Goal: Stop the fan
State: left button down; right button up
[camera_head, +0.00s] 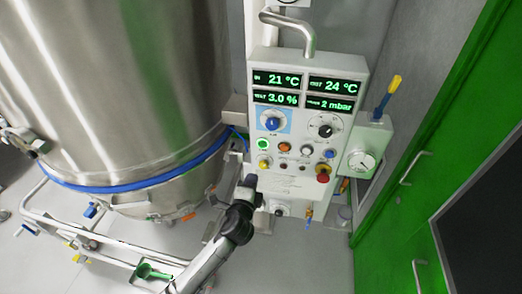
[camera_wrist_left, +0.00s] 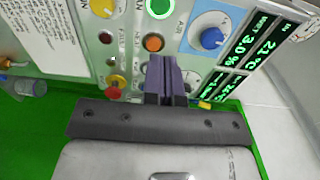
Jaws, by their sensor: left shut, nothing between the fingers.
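The grey control panel (camera_head: 300,120) stands right of the steel vessel. It carries a lit green button (camera_head: 263,144), an orange button (camera_head: 284,147) to its right, and a blue knob (camera_head: 271,123) above. In the left wrist view the green button (camera_wrist_left: 160,8), orange button (camera_wrist_left: 153,42) and blue knob (camera_wrist_left: 212,38) show close by. My left gripper (camera_head: 250,182) is shut and empty, at the panel's lower left in the head view. Its fingertips (camera_wrist_left: 165,62) appear just below the orange button in the wrist view; contact cannot be told. My right gripper is not in view.
The steel vessel (camera_head: 120,90) fills the left; green doors (camera_head: 400,200) stand right.

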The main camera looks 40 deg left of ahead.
aim_at(263, 145)
pick_arm(q)
jog(key=p+x, duration=0.1)
jog(key=x, duration=1.1)
jog(key=shift+x, duration=0.85)
jog(key=shift+w+a, duration=0.1)
jog(key=shift+a, duration=0.05)
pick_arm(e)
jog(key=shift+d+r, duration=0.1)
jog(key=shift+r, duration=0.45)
